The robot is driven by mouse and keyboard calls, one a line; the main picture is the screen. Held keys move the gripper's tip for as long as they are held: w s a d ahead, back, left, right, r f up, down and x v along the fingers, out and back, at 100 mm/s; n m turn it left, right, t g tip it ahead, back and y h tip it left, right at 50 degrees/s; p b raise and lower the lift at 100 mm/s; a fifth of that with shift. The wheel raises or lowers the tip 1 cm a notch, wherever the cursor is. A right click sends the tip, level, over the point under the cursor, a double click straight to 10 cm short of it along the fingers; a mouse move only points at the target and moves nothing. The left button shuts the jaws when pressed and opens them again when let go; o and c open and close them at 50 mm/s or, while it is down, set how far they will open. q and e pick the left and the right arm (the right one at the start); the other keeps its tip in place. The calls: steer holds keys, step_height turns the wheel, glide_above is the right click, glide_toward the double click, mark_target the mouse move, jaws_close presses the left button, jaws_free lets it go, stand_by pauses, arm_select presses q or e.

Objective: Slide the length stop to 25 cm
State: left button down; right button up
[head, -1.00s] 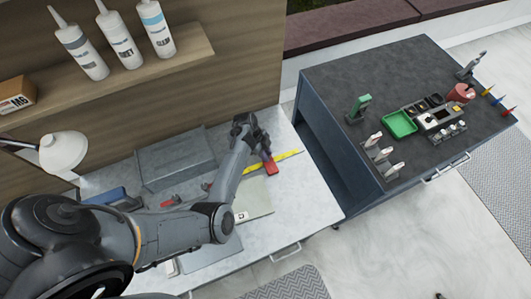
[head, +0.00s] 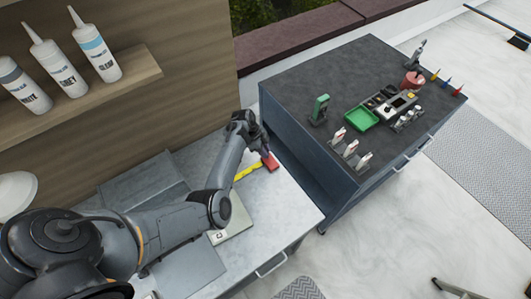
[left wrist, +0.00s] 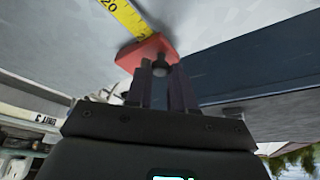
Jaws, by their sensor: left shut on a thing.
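The red length stop (head: 271,162) sits at the right end of the visible part of a yellow scale (head: 247,172) on the pale bench. My left gripper (head: 263,150) is at the stop. In the left wrist view, the gripper (left wrist: 160,78) is shut on the red stop (left wrist: 146,49). The yellow scale (left wrist: 121,16) runs up and left from it and shows a 20 mark. A further number beside the stop is partly covered, so the exact reading cannot be told. My right gripper is not in view.
The pale bench (head: 285,205) ends at a gap beside the dark-topped cabinet (head: 300,85). A green tray (head: 362,119) and small tools stand on that cabinet. Tubes stand on a wooden shelf (head: 125,82) at upper left. The bench front right is clear.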

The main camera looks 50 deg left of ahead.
arm_select(q)
steer(key=c, duration=1.3)
jaws_free()
steer(key=shift+f, duration=0.15)
steer(key=shift+c, duration=0.2)
steer(key=o, duration=0.4)
steer(key=shift+w, duration=0.25)
steer(key=shift+c, duration=0.2)
steer(key=shift+s, duration=0.1)
steer(key=v, duration=1.1)
steer(key=shift+p, duration=0.3)
steer(key=shift+s, duration=0.15)
